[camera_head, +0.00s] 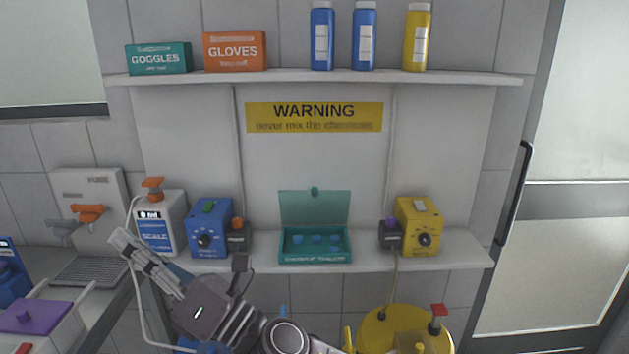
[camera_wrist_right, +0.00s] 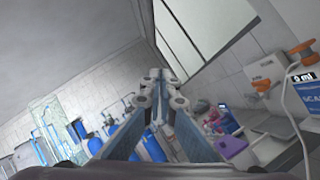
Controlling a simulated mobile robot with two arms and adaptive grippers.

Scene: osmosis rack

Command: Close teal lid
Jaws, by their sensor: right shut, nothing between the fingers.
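The teal lid (camera_head: 302,211) stands open and upright at the back of the teal box (camera_head: 315,259), with a small dark knob at its top edge. The box sits on the lower shelf at the middle, and several blue items show inside it. My right gripper (camera_head: 119,238) is at the left, well away from the lid, in front of the shelf's left end and pointing up and left. Its fingers are shut and empty; they also show in the right wrist view (camera_wrist_right: 159,78). The lid does not show in the wrist view. My left gripper is not in view.
A white scale bottle (camera_head: 170,212) and a blue device (camera_head: 209,229) stand left of the box, a yellow device (camera_head: 419,226) right of it. The upper shelf (camera_head: 300,76) holds boxes and bottles. A yellow tank (camera_head: 385,325) stands below. Space directly before the box looks clear.

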